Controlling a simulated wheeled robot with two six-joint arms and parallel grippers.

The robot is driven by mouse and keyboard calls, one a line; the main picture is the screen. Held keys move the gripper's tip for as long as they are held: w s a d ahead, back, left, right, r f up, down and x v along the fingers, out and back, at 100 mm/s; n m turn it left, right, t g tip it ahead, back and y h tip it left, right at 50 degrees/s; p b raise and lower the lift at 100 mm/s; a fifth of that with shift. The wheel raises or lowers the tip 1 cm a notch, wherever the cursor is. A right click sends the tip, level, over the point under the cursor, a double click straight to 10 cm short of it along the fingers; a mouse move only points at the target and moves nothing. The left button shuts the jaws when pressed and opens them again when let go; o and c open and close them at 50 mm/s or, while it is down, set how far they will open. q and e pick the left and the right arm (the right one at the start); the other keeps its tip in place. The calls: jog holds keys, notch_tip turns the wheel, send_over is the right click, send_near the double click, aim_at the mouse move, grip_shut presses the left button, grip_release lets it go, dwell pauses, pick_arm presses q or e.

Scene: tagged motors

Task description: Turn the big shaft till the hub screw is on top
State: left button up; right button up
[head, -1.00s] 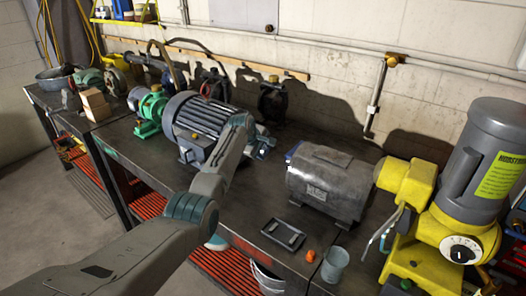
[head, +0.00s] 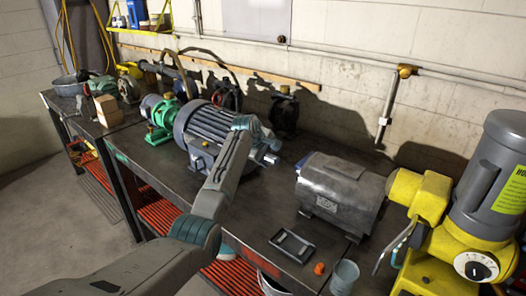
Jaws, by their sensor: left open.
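A large blue-grey finned motor (head: 205,128) lies on the bench left of centre. A short silver shaft end (head: 270,159) shows at its right side, partly behind my arm. The hub screw is too small to make out. My left arm reaches in from the bottom left, and its wrist stands in front of the motor's right end. My left gripper (head: 268,143) is open just beyond the wrist, close to the shaft end. Its fingers are small and partly hidden, so I cannot tell whether they touch the shaft. My right gripper is not in view.
A grey box-shaped motor (head: 338,190) stands right of the arm, with a black tray (head: 292,246), an orange piece (head: 319,268) and a grey cup (head: 344,276) in front. A yellow machine (head: 440,235) fills the right. A green pump (head: 160,115) adjoins the finned motor.

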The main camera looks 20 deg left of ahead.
pick_arm(q)
jog(key=shift+b+v, duration=0.75)
jog(key=shift+v, duration=2.2)
jog(key=shift+s, duration=0.1)
